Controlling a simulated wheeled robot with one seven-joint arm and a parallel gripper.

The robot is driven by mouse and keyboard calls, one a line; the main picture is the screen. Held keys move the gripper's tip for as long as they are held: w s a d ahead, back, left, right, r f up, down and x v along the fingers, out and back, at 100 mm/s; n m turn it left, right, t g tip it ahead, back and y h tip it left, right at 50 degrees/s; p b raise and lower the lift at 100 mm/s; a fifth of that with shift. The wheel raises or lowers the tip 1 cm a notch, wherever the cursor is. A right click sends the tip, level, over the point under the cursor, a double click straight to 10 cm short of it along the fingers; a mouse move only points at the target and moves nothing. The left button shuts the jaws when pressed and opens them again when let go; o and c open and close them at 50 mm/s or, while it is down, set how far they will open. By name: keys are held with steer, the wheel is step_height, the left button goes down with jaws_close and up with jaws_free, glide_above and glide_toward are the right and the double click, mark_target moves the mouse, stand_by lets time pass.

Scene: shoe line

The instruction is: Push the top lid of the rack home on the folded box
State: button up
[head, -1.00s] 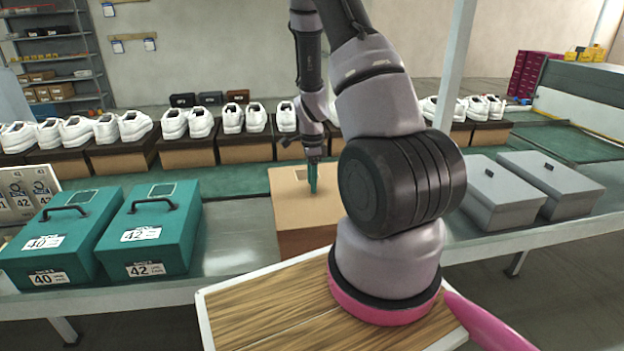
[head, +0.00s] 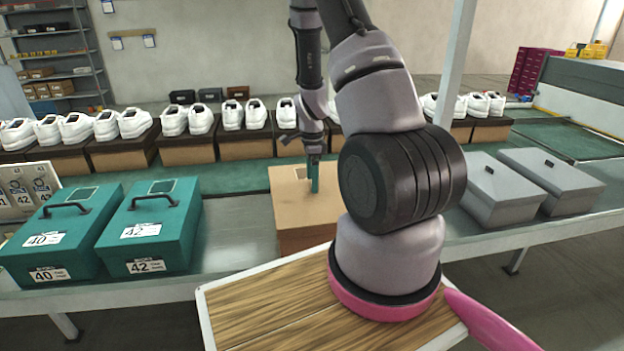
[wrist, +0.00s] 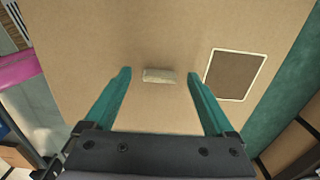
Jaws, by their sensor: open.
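A brown cardboard box (head: 306,238) stands on the line in front of me, with a plain brown lid (head: 288,192) on top. In the wrist view the lid (wrist: 90,35) fills most of the picture. It carries a small pale tab (wrist: 159,76) and a pale-framed darker square (wrist: 235,74). My gripper (head: 314,178) points down over the lid, and its teal fingers are apart. In the wrist view my gripper (wrist: 158,75) has a finger on either side of the tab, with gaps between. I cannot tell whether the fingertips touch the lid or whether it sits fully down.
Two teal boxes (head: 152,232) with handles, labelled 40 and 42, stand to the left. Two grey lidded boxes (head: 497,195) stand to the right. White shoes (head: 232,115) on brown boxes line the back. A wood-topped surface (head: 265,310) lies in front.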

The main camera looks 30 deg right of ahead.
steer(key=s+a+r+n+t+y, duration=0.1)
steer(key=s+a+r+n, duration=0.15)
steer(key=r, duration=0.75)
steer(key=s+a+r+n+t, duration=0.1)
steer(key=a+r+n, duration=0.2)
steer(key=r, duration=0.6)
steer(key=s+a+r+n+t+y, duration=0.1)
steer(key=s+a+r+n, duration=0.1)
steer(key=r, duration=0.8)
steer(key=s+a+r+n+t, duration=0.2)
steer(key=s+r+n, duration=0.2)
steer(key=s, duration=0.3)
steer(key=s+a+r+n+t, duration=0.2)
steer(key=s+a+r+n, duration=0.1)
steer(key=s+r+n, duration=0.2)
steer(key=shift+s+a+r, duration=0.25)
steer(key=shift+s+r, duration=0.55)
steer(key=shift+s, duration=0.3)
